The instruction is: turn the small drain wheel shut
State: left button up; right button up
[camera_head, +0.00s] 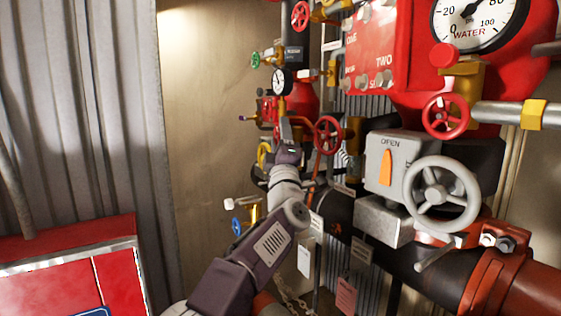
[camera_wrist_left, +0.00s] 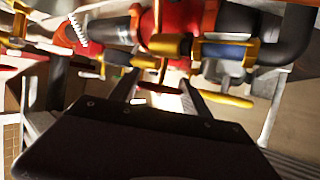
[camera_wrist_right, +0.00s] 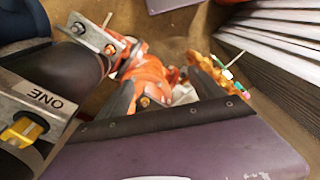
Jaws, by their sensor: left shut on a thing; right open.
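In the left wrist view a small red wheel (camera_wrist_left: 158,88) shows nearly edge-on below a brass stem (camera_wrist_left: 160,62). My left gripper (camera_wrist_left: 160,84) is shut on this small wheel, with one finger on each side of its rim. In the head view my left arm reaches up from below, and the left gripper (camera_head: 284,130) is among the small valves at the back; its hold is mostly hidden there. My right gripper (camera_wrist_right: 165,88) is open, with an orange-red fitting (camera_wrist_right: 150,72) beyond its fingers. I see no wheel between them.
A larger red wheel (camera_head: 327,135) is just right of the left gripper, and a yellow wheel (camera_head: 263,155) just left. A grey handwheel (camera_head: 441,195) and a box marked OPEN (camera_head: 398,160) stand at right. A red cabinet (camera_head: 70,270) is at lower left.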

pick_arm(q)
jog(key=shift+w+f+m+t+b, duration=0.1)
jog(key=shift+f+m+t+b, duration=0.2)
jog(key=shift+f+t+b, duration=0.25)
jog(key=shift+r+m+t+h, duration=0.25)
jog(key=shift+r+m+h, duration=0.15)
jog(key=shift+h, duration=0.2)
pick_arm(e)
notch_tip(320, 180, down, 3)
jog(key=shift+r, duration=0.1)
pick_arm(q)
jog(key=o, duration=1.1)
jog(key=shift+o, duration=1.4)
jog(key=shift+r, duration=0.1)
